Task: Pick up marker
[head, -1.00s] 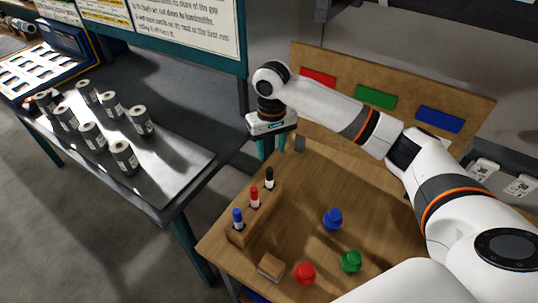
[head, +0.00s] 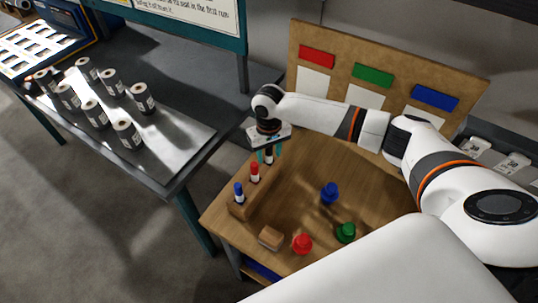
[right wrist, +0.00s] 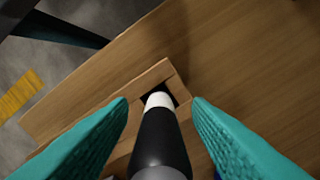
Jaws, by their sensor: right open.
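Several markers stand upright in a wooden holder (head: 240,210) at the left of the wooden table. The black marker (right wrist: 160,138) is at the far end, the red marker (head: 255,172) in the middle and the blue marker (head: 239,191) nearest. My right gripper (head: 268,153) is over the black marker, fingers pointing down. In the right wrist view its teal fingers (right wrist: 160,112) are open, one on each side of the black marker, with gaps visible. The marker's white lower part sits in the holder's slot. My left gripper is not in view.
Blue (head: 330,193), green (head: 346,232) and red (head: 302,244) knobbed objects and a wooden block (head: 271,237) lie on the table. A board with coloured labels (head: 373,75) stands behind. Several grey rolls (head: 127,134) stand on the metal table to the left.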

